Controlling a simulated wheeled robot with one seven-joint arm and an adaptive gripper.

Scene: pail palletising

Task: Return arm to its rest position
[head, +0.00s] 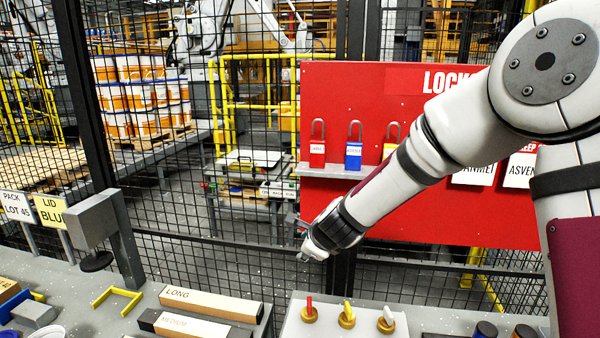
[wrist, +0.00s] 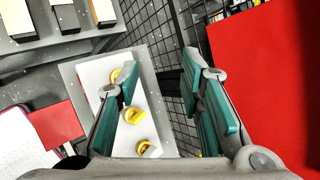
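My gripper (head: 306,244) is raised in front of the mesh fence, left of the red lockout board (head: 430,220) and above the bench. In the wrist view my gripper (wrist: 158,72) has its two teal-padded fingers spread apart, with nothing between them. Below the fingers in that view lies a white plate (wrist: 88,72) with several brass-coloured pieces with handles, one of them yellow (wrist: 134,116). The arm reaches down and left across the board from the upper right.
Three padlocks, red (head: 317,154), blue (head: 353,155) and yellow, stand on the board's shelf. The bench holds long boxes (head: 212,304), a yellow bracket (head: 117,300) and a grey stand (head: 95,218). Stacked pails (head: 135,95) stand behind the mesh fence (head: 200,258).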

